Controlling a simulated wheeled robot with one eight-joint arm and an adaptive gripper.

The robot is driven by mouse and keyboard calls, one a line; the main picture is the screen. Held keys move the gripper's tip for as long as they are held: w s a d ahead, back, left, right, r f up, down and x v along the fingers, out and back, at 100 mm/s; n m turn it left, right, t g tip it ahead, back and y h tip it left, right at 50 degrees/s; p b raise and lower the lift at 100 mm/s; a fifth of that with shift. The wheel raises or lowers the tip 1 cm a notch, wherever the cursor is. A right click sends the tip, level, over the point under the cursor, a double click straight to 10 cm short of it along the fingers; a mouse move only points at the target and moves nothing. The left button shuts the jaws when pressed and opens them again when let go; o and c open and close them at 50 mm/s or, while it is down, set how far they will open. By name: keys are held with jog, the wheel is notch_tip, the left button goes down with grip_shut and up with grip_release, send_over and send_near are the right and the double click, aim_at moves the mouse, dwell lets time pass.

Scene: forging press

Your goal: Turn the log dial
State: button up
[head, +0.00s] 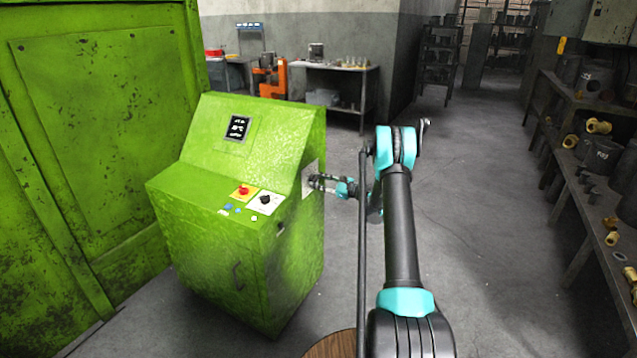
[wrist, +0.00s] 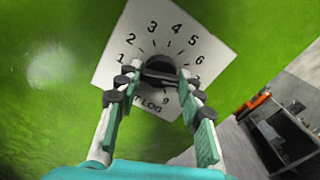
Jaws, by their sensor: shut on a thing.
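The log dial is a dark round knob (wrist: 160,68) on a white square plate (wrist: 205,45) marked with numbers and the word LOG, seen in the wrist view. The plate is fixed to the right side of the green console (head: 293,240) and shows edge-on in the head view. My gripper (wrist: 160,78) is at the knob, with one finger on each side, shut on it. The fingers hide the knob's sides and some of the numbers. In the head view my gripper (head: 318,182) reaches the plate from the right.
A workbench (head: 345,68) stands at the back. A long bench (head: 575,150) with metal parts runs along the right. The floor between is clear.

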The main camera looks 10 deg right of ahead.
jog(key=m, duration=0.7)
dwell(0.6)
jog(key=o, duration=1.2)
jog(key=shift+d, duration=0.1)
jog(key=v, duration=1.2)
